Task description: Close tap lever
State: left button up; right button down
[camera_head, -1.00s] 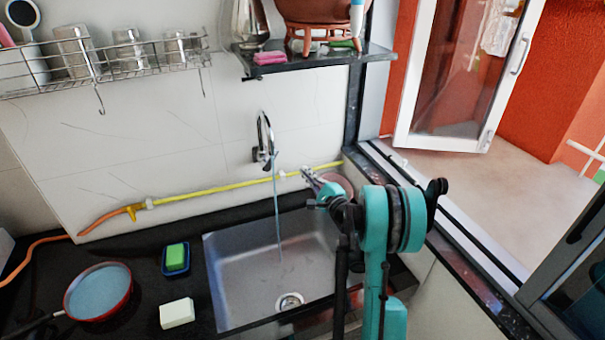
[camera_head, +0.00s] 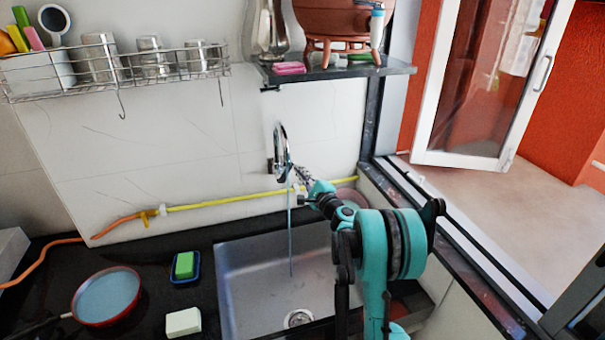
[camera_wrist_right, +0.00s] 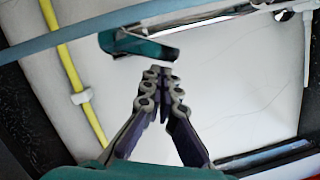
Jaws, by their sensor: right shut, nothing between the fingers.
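The chrome tap (camera_head: 281,150) stands against the wall behind the sink, and a thin blue stream of water (camera_head: 290,240) runs from it into the basin. The right gripper (camera_head: 298,172) is shut and empty, just right of the tap's lower part. In the right wrist view, the shut fingertips (camera_wrist_right: 162,72) point at a shiny part of the tap (camera_wrist_right: 140,45) with dark and teal reflections. A small gap seems to separate them; I cannot tell which part is the lever. The water stream (camera_wrist_right: 75,38) crosses the top left there. The left gripper is out of view.
The sink (camera_head: 260,275) lies below the tap. A yellow hose (camera_head: 225,199) runs along the wall. A red pan (camera_head: 107,297), a green sponge (camera_head: 184,265) and a white block (camera_head: 183,322) sit on the left counter. A shelf with a clay pot (camera_head: 335,18) hangs above.

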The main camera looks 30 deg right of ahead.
aim_at(292, 167)
jog(key=shift+a+r+n, duration=0.15)
jog(key=shift+r+n, duration=0.05)
jog(key=shift+n, duration=0.2)
jog(key=shift+w+a+r+n+p, duration=0.1)
jog(key=shift+a+r+n+p, duration=0.05)
jog(key=shift+n+p, duration=0.25)
jog(key=shift+w+a+r+n+g+p, duration=0.1)
jog(key=shift+a+r+n+g+p, duration=0.4)
jog(key=shift+n, duration=0.7)
jog(key=shift+w+a+r+n+p, duration=0.1)
jog(key=shift+a+r+n+p, duration=0.15)
jog(key=shift+n, duration=0.3)
jog(key=shift+w+a+r+n+p, duration=0.15)
jog(key=shift+a+n, duration=0.2)
jog(key=shift+n, duration=0.2)
jog(key=shift+s+f, duration=0.1)
jog(key=shift+d, duration=0.1)
